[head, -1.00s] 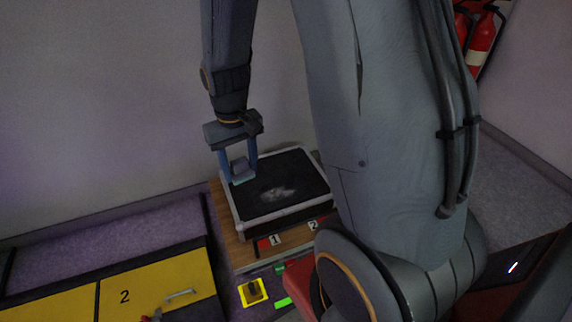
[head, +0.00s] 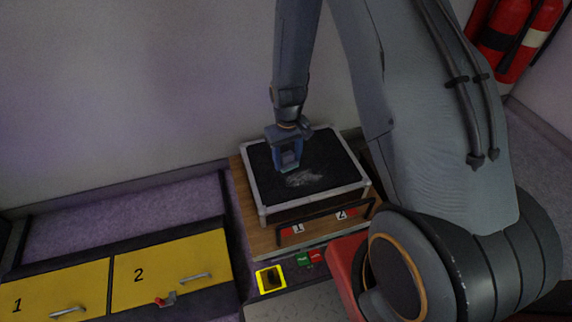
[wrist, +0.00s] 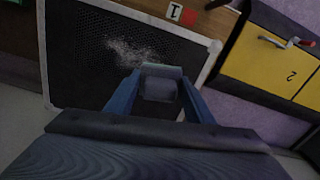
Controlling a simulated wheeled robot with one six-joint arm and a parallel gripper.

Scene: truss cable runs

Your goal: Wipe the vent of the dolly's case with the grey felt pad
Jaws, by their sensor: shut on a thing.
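The case (head: 257,196) has a black perforated vent top in a silver frame and sits on the wooden dolly (head: 246,221). A whitish dusty smudge (head: 304,179) lies near the middle of the vent; it also shows in the wrist view (wrist: 133,53). My gripper (head: 289,165) is over the vent, just beside the smudge on its far left side. In the wrist view, its blue fingers are shut on the grey felt pad (wrist: 160,84), which has a pale greenish edge. I cannot tell whether the pad touches the vent.
Yellow drawers numbered 1 (head: 55,290) and 2 (head: 170,268) stand left of the dolly. A yellow-framed switch (head: 270,279) is in front. Red extinguishers (head: 515,40) hang at upper right.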

